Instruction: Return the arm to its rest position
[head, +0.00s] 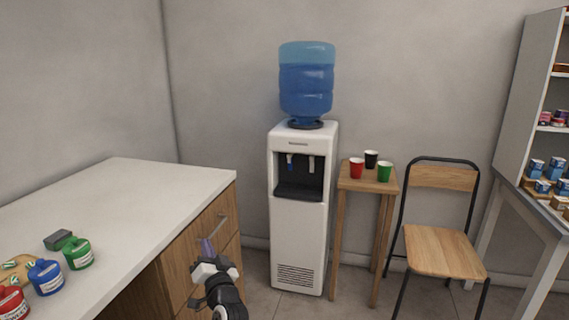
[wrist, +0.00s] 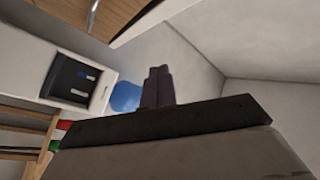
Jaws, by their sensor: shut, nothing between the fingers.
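My gripper (head: 207,246) shows at the lower middle of the head view, raised in front of the wooden drawers of the counter (head: 120,195). Its fingers are together and hold nothing. In the wrist view the shut fingers (wrist: 158,86) stand up at the centre, with a dark bar of my gripper below them. My arm comes up from the bottom edge of the head view; most of it is out of view.
A white water cooler (head: 298,225) with a blue bottle stands beyond my gripper. Right of it are a stool (head: 366,182) with red, black and green cups, a chair (head: 440,250) and shelves (head: 530,100). Several jars, one green (head: 78,253), stand on the counter at left.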

